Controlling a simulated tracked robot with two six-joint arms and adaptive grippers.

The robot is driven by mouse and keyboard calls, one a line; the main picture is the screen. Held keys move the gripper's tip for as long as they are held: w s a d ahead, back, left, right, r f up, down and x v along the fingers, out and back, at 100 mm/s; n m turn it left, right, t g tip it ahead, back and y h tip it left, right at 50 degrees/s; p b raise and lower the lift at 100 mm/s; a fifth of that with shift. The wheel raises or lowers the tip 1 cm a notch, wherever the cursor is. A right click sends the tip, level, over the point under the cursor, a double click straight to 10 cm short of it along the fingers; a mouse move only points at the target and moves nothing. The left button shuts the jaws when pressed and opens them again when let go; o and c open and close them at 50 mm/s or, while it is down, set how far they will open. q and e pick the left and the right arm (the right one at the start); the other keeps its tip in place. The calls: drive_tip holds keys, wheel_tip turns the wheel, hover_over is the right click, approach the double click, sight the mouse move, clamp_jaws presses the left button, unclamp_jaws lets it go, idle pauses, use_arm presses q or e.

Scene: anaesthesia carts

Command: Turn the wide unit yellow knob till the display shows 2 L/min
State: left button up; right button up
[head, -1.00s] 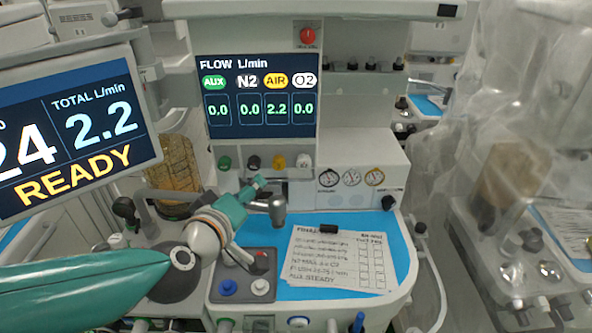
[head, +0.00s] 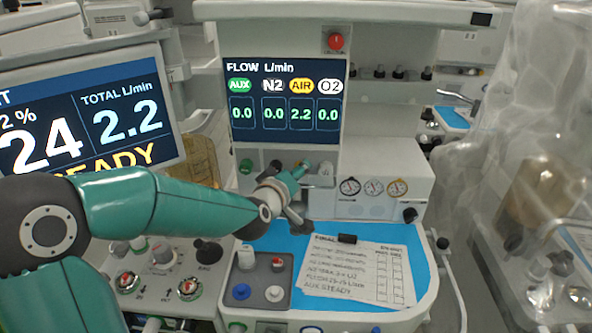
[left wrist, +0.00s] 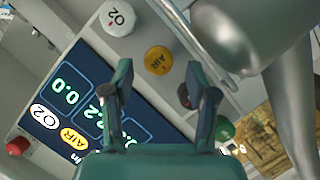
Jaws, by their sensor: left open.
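The flow display (head: 284,100) on the central unit reads AUX 0.0, N2 0.0, AIR 2.2 and O2 0.0. The yellow AIR knob (left wrist: 158,60) shows in the left wrist view, between the spread fingers and a little beyond their tips. In the head view my gripper covers it. My left gripper (head: 302,170) is open at the knob row under the display; it also shows in the left wrist view (left wrist: 158,82). I cannot tell whether a finger touches the knob. My right gripper is not in view.
The white O2 knob (left wrist: 118,18) sits beside the yellow one; a dark knob (left wrist: 184,96) is partly behind one finger. The green knob (head: 246,166) is farther left. A monitor (head: 90,110) shows TOTAL 2.2 L/min. A paper sheet (head: 352,268) lies on the blue worktop.

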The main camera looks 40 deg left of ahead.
use_arm(q)
drive_tip(key=shift+x, duration=0.95)
clamp_jaws()
drive_tip(key=shift+m+g+y+p, duration=0.3)
drive_tip(key=shift+m+p, duration=0.2)
drive_tip(key=shift+p, duration=0.35)
